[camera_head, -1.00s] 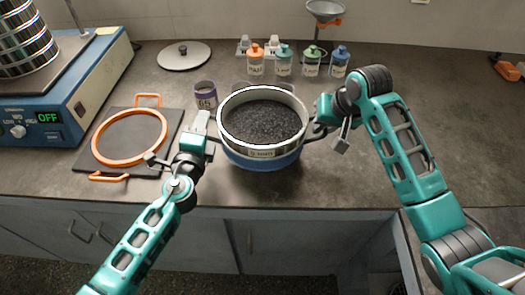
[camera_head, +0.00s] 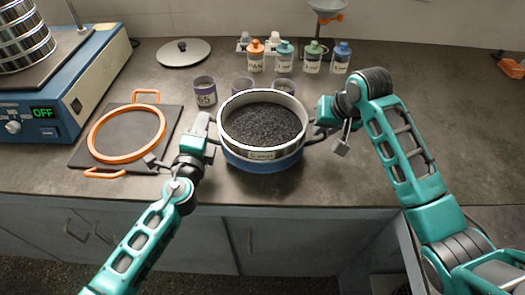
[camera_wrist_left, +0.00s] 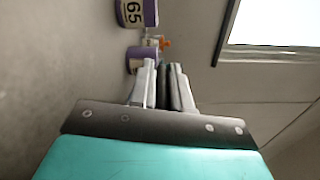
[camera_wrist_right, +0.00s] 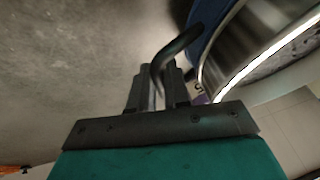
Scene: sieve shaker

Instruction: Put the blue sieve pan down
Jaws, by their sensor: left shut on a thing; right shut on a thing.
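The blue sieve pan (camera_head: 262,163) is over the front middle of the counter, roughly level. A silver sieve (camera_head: 228,135) full of dark grains sits on top of it. My left gripper (camera_head: 209,138) is shut on the pan's dark left handle, which shows between the fingers in the left wrist view (camera_wrist_left: 167,85). My right gripper (camera_head: 319,128) is shut on the right handle, a dark curved bar (camera_wrist_right: 178,45) in the right wrist view. I cannot tell whether the pan's base touches the counter.
Purple-labelled cups (camera_head: 205,92) stand just behind the pan, with several bottles (camera_head: 284,58) farther back. An orange ring clamp (camera_head: 127,135) on a dark plate is at the left, near the blue shaker (camera_head: 65,90). The counter (camera_head: 440,130) is clear at the right.

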